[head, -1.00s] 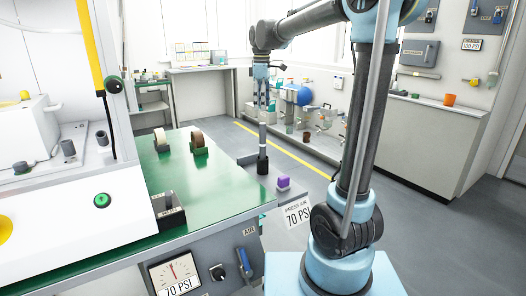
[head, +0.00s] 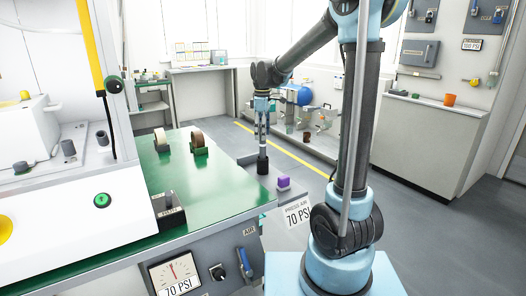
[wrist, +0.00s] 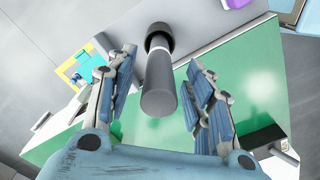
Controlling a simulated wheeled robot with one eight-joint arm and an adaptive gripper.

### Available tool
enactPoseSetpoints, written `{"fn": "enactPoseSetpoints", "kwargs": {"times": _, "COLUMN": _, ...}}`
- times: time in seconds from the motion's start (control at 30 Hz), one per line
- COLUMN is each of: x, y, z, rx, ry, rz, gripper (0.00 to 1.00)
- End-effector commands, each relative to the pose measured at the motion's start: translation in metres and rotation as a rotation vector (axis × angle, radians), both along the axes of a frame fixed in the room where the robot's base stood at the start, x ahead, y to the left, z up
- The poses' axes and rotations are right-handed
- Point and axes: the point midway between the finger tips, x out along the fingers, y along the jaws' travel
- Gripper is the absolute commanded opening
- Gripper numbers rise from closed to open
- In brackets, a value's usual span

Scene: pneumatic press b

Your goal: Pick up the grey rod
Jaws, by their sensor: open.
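My gripper (head: 262,132) is above the holder, pointing down, around the rod's upper part. In the wrist view my gripper (wrist: 161,60) is open, with one blue-padded finger on each side of the rod. Gaps show on both sides, wider at the left finger.
A purple block (head: 284,182) sits right of the holder. The white press (head: 65,180) stands at the left. The middle of the bench top is clear.

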Motion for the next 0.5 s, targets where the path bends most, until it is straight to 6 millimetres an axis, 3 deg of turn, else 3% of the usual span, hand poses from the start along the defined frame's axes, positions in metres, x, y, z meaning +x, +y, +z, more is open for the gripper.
{"fn": "enactPoseSetpoints", "kwargs": {"times": 0.23, "x": 0.002, "y": -0.001, "z": -0.031, "rx": 0.0, "ry": 0.0, "rz": 0.0, "gripper": 0.47}}
{"fn": "enactPoseSetpoints", "kwargs": {"times": 0.5, "x": 0.002, "y": -0.002, "z": -0.037, "rx": 0.0, "ry": 0.0, "rz": 0.0, "gripper": 0.47}}
